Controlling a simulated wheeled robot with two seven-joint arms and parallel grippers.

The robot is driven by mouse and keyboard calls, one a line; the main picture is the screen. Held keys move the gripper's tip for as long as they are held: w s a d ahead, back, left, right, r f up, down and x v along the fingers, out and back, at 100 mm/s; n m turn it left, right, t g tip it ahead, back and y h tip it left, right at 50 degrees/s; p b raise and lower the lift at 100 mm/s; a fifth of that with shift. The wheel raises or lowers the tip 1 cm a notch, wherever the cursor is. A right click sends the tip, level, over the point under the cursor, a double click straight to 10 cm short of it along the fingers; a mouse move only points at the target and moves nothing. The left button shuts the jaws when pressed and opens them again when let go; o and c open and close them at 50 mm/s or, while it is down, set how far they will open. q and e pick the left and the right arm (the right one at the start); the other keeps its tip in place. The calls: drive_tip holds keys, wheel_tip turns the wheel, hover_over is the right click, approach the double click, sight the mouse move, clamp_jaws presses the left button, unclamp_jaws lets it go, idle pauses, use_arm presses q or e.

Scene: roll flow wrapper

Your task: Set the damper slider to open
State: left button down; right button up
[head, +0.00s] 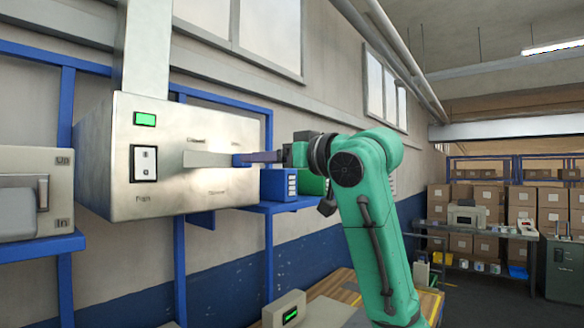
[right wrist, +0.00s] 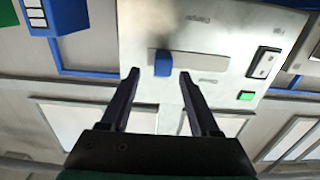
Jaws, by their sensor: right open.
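The damper slider is a pale horizontal strip (head: 205,159) on the front of a metal hood box (head: 190,115), with a blue knob (head: 237,160) at its right end in the head view. Small labels above the strip are too blurred to read surely. In the right wrist view, which is turned over, the blue knob (right wrist: 163,62) sits at the strip's left end. My right gripper (right wrist: 158,75) is open, with its two fingertips on either side of the knob and apparently just short of it. In the head view the right gripper (head: 260,157) points left at the knob. My left gripper is not in view.
A white fan switch (head: 145,163) and a green light (head: 145,119) are on the box. A blue binder (head: 279,185) stands on the blue shelf (head: 270,208) just below my right gripper. A grey unit (head: 30,195) is at far left.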

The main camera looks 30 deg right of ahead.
drive_tip(key=b+v, duration=0.4)
drive_tip(key=v, duration=0.7)
drive_tip(key=shift+s, duration=0.2)
drive_tip(key=shift+d+f, duration=0.1)
